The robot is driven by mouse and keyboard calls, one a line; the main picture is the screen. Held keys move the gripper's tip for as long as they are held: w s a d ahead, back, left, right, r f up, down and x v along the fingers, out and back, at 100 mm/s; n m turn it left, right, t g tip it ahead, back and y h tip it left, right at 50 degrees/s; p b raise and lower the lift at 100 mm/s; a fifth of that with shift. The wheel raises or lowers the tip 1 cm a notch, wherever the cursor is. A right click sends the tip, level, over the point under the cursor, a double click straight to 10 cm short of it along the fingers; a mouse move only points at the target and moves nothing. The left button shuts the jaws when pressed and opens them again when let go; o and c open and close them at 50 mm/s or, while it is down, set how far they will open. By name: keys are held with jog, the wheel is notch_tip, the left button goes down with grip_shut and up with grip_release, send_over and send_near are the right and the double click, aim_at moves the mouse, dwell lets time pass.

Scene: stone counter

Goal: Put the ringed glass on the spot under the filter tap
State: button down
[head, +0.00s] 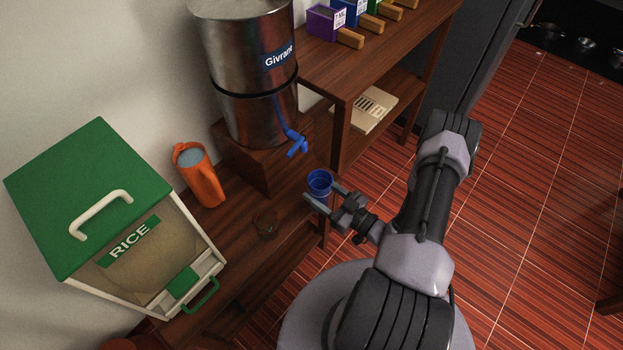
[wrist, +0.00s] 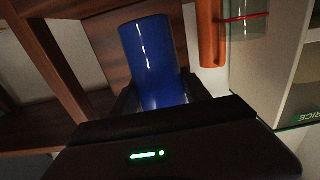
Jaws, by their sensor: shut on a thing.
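My gripper (head: 322,193) is shut on a blue glass (head: 320,178), which fills the middle of the wrist view (wrist: 152,55); I see no ring on it. A clear glass (head: 265,224) stands on the wooden bench to the lower left of my gripper. In the wrist view the clear glass (wrist: 247,20) shows a red ring around it. The steel water filter (head: 245,75) has a blue tap (head: 295,142) above and left of the held glass. No mark shows on the bench below the tap. I cannot tell how high the blue glass is held.
An orange jug (head: 198,176) stands between the filter and the green-lidded rice bin (head: 95,205). The filter sits on a wooden block (head: 243,158). A wooden shelf unit (head: 365,62) with coloured boxes stands at the right. The bench (head: 235,255) is bare around the clear glass.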

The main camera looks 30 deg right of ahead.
jog(key=w+f+b, duration=0.1)
jog(key=w, duration=0.2)
jog(key=w+f+b, duration=0.2)
jog(key=w, duration=0.1)
jog(key=w+d+f+b, duration=0.1)
jog(key=w+b, duration=0.1)
jog(key=w, duration=0.1)
jog(key=shift+f, duration=0.4)
jog(key=shift+r, duration=0.25)
jog(key=c, duration=0.5)
grip_release()
jog(key=shift+f, duration=0.15)
jog(key=p+v, duration=0.4)
jog(key=v, duration=0.8)
